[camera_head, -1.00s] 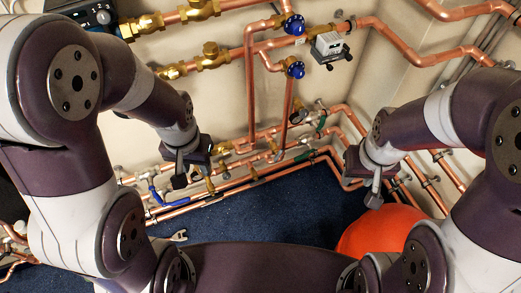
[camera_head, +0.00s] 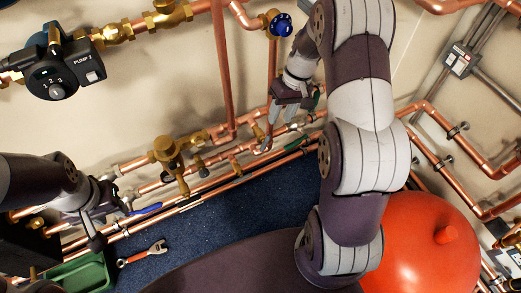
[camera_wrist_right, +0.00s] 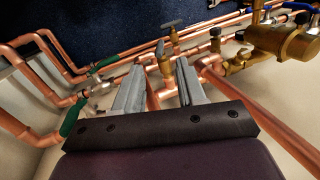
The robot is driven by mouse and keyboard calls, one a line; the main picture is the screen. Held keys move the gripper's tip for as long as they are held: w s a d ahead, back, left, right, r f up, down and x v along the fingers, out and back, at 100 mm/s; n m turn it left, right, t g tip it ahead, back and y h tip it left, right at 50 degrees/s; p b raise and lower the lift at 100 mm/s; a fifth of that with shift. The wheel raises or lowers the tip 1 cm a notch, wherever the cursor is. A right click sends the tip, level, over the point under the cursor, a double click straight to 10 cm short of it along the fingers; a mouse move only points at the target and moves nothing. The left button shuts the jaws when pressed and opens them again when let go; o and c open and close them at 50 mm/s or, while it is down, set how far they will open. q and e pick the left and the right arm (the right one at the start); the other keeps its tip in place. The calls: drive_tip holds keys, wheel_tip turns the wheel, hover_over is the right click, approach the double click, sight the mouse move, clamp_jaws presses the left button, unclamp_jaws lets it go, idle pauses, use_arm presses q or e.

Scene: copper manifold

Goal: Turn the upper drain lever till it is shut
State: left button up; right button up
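My right gripper (camera_head: 267,138) reaches down to the copper pipes low on the wall. In the right wrist view my right gripper (camera_wrist_right: 160,72) is open, its two grey fingers apart. A small brass valve with a dark lever (camera_wrist_right: 161,52) shows between and just beyond the fingertips; I cannot tell whether they touch. Two green lever handles (camera_wrist_right: 70,118) lie to the left of the fingers. In the head view one green handle (camera_head: 300,141) shows right of the gripper. I cannot tell which lever is the upper drain one. My left gripper (camera_head: 94,238) hangs near a blue lever (camera_head: 147,209); its opening is unclear.
A brass valve assembly (camera_head: 172,155) stands out from the pipes between my grippers. A wrench (camera_head: 143,254) lies on the blue floor (camera_head: 215,225) beside a green crate (camera_head: 82,274). A red tank (camera_head: 425,250) is at right. A pump (camera_head: 58,75) hangs at upper left.

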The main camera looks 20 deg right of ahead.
sight(269, 136)
drive_tip(key=shift+n+y, duration=0.4)
drive_tip(key=shift+n, duration=0.1)
drive_tip(key=f+b, duration=0.2)
drive_tip(key=w+f+b, duration=0.1)
drive_tip(key=f+b, duration=0.1)
drive_tip(key=f, duration=0.1)
drive_tip(key=f+b, duration=0.2)
drive_tip(key=shift+w+a+f, duration=0.2)
drive_tip(key=shift+w+a, duration=0.1)
drive_tip(key=shift+w, duration=0.1)
drive_tip(key=b+x, duration=0.2)
drive_tip(key=x, duration=0.5)
drive_tip(key=shift+w+a+f+b, duration=0.1)
drive_tip(key=shift+a+b, duration=0.2)
drive_tip(key=shift+b, duration=0.05)
clamp_jaws()
